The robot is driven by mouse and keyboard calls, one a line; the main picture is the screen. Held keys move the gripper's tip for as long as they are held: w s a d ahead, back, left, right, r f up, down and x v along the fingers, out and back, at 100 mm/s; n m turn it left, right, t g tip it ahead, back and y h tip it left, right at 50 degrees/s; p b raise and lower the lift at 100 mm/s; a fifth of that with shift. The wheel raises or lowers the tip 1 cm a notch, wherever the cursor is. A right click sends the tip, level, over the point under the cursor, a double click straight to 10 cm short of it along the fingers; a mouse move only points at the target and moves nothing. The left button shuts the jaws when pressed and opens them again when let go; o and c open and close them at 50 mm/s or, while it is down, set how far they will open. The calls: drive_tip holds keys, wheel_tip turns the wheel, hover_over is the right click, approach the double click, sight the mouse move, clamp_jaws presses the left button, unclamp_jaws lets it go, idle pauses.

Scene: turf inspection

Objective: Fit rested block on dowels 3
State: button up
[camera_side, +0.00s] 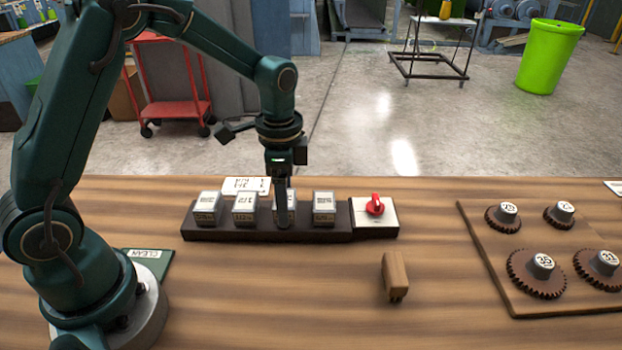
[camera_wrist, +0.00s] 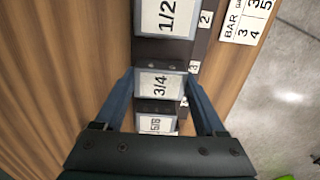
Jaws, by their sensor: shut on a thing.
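A block marked 3/4 (camera_wrist: 160,86) sits in the row on the dark bar, beside the bar's number 3 in the wrist view. My gripper (camera_wrist: 160,76) has one finger on each side of this block and is shut on it. In the side view my gripper (camera_side: 283,212) points down at the third block (camera_side: 291,205) from the left, and a finger covers part of its label. The dark bar (camera_side: 270,235) also carries neighbouring blocks. Any dowels under the held block are hidden, so I cannot tell how fully it is seated.
Blocks marked 1/2 (camera_wrist: 168,17) and 5/8 (camera_wrist: 155,124) stand close on either side. A red knob (camera_side: 375,205) is on the bar's right end. A wooden block (camera_side: 394,275) stands in front. A gear board (camera_side: 530,290) lies at the right.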

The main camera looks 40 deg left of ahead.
drive_tip(key=shift+f, duration=0.25)
drive_tip(key=o, duration=1.5)
drive_tip(key=shift+r, duration=2.55)
drive_tip(key=shift+w+r, duration=0.1)
drive_tip(key=shift+r, duration=0.25)
drive_tip(key=s+d+r+n+t, duration=0.15)
drive_tip(key=s+r+t, duration=0.25)
drive_tip(key=s+r, duration=0.4)
drive_tip(key=s+n, duration=0.2)
drive_tip(key=s+f+n+t, duration=0.1)
drive_tip(key=s+n, duration=0.1)
drive_tip(key=n, duration=0.1)
drive_tip(key=s+n, duration=0.2)
drive_tip(key=shift+s+a+f+n+t, duration=0.1)
drive_tip(key=shift+s+f+n+t, duration=0.05)
drive_tip(key=shift+s+n+t, duration=0.15)
